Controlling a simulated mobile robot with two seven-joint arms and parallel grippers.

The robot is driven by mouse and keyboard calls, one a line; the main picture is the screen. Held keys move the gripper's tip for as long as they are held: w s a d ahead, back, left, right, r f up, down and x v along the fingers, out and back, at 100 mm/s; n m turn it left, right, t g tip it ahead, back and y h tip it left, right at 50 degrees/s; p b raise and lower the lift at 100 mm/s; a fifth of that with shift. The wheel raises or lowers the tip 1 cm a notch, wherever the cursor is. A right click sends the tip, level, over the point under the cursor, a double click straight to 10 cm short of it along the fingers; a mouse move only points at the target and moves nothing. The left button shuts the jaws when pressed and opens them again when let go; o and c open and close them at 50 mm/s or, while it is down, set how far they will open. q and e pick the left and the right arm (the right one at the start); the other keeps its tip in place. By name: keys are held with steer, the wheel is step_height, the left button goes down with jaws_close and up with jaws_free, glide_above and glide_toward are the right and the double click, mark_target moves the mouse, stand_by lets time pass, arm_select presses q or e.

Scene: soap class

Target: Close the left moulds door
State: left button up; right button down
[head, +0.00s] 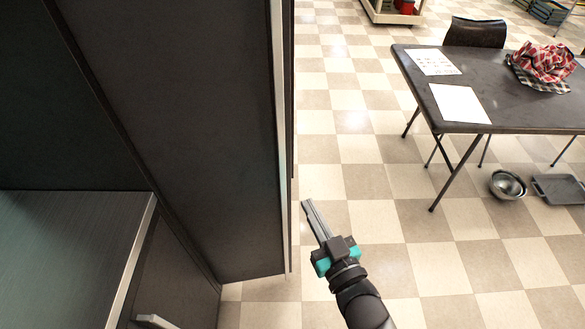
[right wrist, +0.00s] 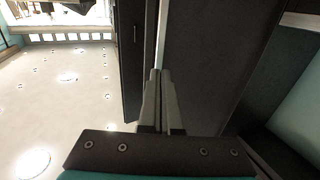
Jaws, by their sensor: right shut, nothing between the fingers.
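A dark cabinet door (head: 185,120) stands open at the left of the head view, with a pale edge strip (head: 279,130) on its right side. I take it to be the left moulds door; no label shows. My right gripper (head: 308,207) is just right of the door's lower free edge, its fingers together and empty. In the right wrist view the shut fingers (right wrist: 158,85) point toward the door's edge, with a dark panel (right wrist: 215,60) to their right. I cannot tell whether they touch the door. My left gripper is out of view.
A grey cabinet surface (head: 65,250) with a pale rim lies at lower left, beside a handle (head: 155,321). A dark table (head: 520,105) with papers and a checkered cloth stands at right, bowls (head: 507,185) and a tray (head: 560,189) beneath. The tiled floor between is clear.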

mark_target(283, 157)
steer(key=x, duration=1.2)
steer(key=shift+w+a+b, duration=0.15)
steer(key=shift+w+b, duration=0.15)
steer(key=shift+b, duration=0.1)
steer(key=shift+w, duration=0.1)
